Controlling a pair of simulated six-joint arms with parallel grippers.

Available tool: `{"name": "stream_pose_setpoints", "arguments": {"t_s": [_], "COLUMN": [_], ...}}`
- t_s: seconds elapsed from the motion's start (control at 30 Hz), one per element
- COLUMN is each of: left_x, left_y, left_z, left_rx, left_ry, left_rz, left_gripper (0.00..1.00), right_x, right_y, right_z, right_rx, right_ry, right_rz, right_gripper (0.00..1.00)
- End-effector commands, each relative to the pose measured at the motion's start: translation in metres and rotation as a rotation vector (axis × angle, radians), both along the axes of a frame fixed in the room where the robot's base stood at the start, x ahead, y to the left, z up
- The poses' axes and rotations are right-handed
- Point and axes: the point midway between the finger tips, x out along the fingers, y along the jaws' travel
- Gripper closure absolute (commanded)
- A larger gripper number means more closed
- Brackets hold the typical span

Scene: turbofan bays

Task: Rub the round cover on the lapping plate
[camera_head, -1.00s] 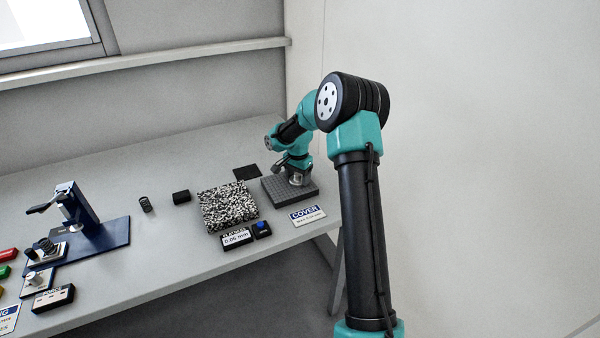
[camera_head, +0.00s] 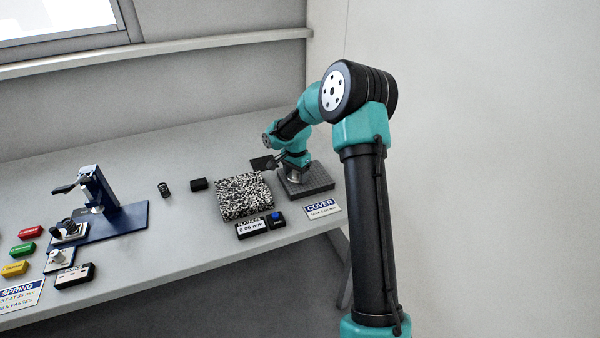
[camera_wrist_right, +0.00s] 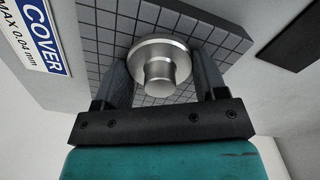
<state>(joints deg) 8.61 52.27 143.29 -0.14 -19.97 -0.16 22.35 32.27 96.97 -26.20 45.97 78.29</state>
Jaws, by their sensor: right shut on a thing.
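The lapping plate (camera_head: 318,180) is a dark grey square block with a grid of grooves, at the right end of the bench. The round cover (camera_wrist_right: 158,68) is a silver disc with a raised round boss. My right gripper (camera_head: 294,172) is over the left part of the plate. In the right wrist view my right gripper (camera_wrist_right: 160,78) is shut on the cover, one finger on each side. The cover sits over the gridded plate (camera_wrist_right: 205,28) and appears to rest on it; its underside is hidden. My left gripper is out of view.
A speckled black-and-white plate (camera_head: 242,197) lies left of the lapping plate, with a 0.06 mm display (camera_head: 251,228) and a blue button (camera_head: 276,218) before it. A COVER sign (camera_head: 322,209) is in front. A blue press stand (camera_head: 100,210) stands farther left.

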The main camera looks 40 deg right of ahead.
Motion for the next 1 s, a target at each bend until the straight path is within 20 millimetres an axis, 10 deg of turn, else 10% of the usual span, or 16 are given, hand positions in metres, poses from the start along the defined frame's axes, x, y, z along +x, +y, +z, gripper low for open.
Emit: {"name": "stream_pose_setpoints", "arguments": {"t_s": [1.0], "left_x": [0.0], "left_y": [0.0], "left_z": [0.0], "left_rx": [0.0], "left_ry": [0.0], "left_rz": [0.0], "left_gripper": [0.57], "right_x": [-0.013], "right_y": [-0.047], "right_z": [-0.001], "right_rx": [0.0], "right_ry": [0.001], "right_rz": [0.004], "right_gripper": [0.69]}}
